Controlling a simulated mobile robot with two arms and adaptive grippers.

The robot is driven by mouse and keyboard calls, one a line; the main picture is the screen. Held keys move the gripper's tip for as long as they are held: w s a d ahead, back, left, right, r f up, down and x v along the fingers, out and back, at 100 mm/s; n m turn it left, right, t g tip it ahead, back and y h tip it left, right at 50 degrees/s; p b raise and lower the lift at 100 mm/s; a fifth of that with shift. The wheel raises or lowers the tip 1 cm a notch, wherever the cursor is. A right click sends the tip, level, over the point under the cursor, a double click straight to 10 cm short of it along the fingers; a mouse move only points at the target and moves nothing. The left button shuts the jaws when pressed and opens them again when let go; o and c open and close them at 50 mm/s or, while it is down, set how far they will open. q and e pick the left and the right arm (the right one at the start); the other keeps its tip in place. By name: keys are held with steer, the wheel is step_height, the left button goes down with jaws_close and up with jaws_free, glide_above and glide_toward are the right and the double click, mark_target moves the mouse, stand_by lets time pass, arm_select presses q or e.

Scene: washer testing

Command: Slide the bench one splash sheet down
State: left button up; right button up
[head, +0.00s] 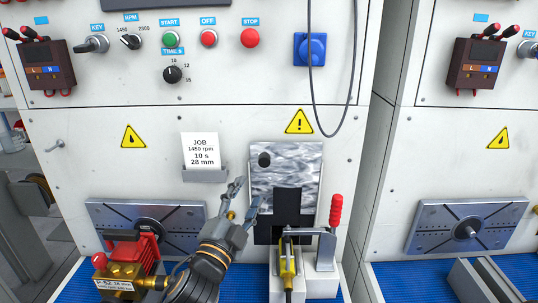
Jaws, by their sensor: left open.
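The splash sheet (305,165) is a shiny, streaked metal plate on the front panel of the bench (90,190), right of the job card. It has a round black knob (264,160) at its upper left and a dark cutout in its lower part. My left gripper (246,197) is open and empty. Its fingers point up, just left of and below the knob, apart from it in the picture. Whether a finger touches the sheet's left edge I cannot tell. My right gripper is not in view.
A toggle clamp with a red handle (336,211) stands just below the sheet. A red and brass pump (130,262) sits left of my arm. The job card (200,150) is in its holder above my gripper. A grey cable hangs above the sheet. A second bench (460,130) stands right.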

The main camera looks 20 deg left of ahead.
mark_target(263, 163)
arm_select(q)
steer(key=p+x, duration=0.1)
steer(key=x, duration=0.2)
steer(key=r+p+x, duration=0.1)
steer(key=x, duration=0.2)
steer(key=shift+s+p, duration=0.15)
steer(key=shift+p, duration=0.15)
steer(key=x, duration=0.1)
steer(key=p+x, duration=0.1)
steer(key=x, duration=0.1)
steer(key=shift+w+d+f, duration=0.1)
steer(key=shift+w+f, duration=0.05)
steer(key=shift+w, duration=0.2)
steer(key=shift+x, duration=0.85)
steer(key=shift+w+p, duration=0.35)
steer(key=shift+w, duration=0.15)
steer(key=c, duration=1)
jaws_close()
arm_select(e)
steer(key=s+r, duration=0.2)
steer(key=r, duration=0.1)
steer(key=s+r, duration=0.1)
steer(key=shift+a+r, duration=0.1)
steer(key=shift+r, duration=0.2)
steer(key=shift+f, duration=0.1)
